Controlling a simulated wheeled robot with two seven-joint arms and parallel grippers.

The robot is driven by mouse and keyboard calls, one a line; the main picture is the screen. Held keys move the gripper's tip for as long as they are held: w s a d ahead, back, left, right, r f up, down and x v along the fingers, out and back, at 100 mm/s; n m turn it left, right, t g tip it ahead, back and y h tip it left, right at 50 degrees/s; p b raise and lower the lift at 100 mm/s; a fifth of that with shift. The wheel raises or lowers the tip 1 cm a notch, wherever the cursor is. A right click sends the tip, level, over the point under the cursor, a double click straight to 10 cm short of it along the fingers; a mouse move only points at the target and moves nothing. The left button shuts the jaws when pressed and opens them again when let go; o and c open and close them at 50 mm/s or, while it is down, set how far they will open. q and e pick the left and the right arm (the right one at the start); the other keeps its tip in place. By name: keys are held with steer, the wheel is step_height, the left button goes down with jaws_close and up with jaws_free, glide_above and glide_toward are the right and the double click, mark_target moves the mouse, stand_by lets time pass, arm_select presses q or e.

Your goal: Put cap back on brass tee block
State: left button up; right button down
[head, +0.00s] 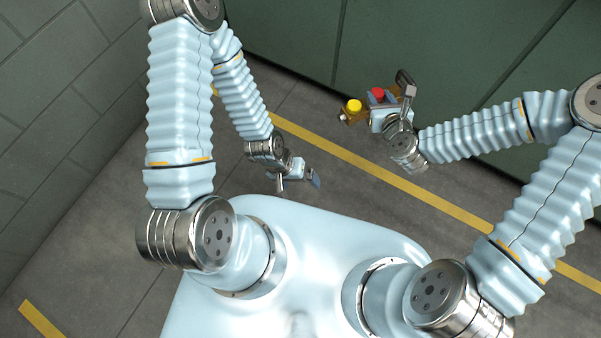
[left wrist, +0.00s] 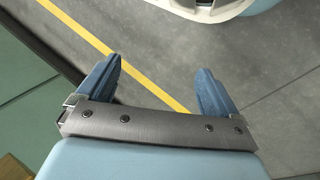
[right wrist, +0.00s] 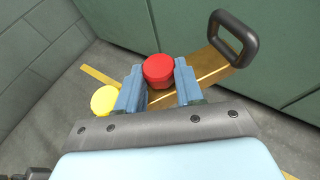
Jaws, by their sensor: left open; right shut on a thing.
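A red cap (right wrist: 158,71) is between the fingers of my right gripper (right wrist: 159,69), which is shut on it. The cap also shows in the head view (head: 377,95). The brass tee block (right wrist: 212,68) is behind and below the cap in the right wrist view, partly hidden by cap and fingers. I cannot tell whether the cap touches it. A yellow cap (right wrist: 105,100) is left of the fingers; it also shows in the head view (head: 354,106). My left gripper (head: 314,178) is open and empty, apart from the block, with spread fingers in the left wrist view (left wrist: 157,85).
A dark looped handle (right wrist: 241,40) rises at the right end of the brass part. Green panels (head: 440,50) stand behind it. A grey block wall (head: 60,90) is at the left. The floor with a yellow stripe (head: 345,166) is clear around my left gripper.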

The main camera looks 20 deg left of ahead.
steer(key=w+d+r+m+t+h, duration=0.1)
steer(key=d+m+h, duration=0.3)
steer(key=d, duration=1.1)
steer(key=shift+w+d+r+m+h, duration=0.3)
steer(key=shift+w+d+r+h, duration=0.1)
steer(key=shift+w+r+h, duration=0.25)
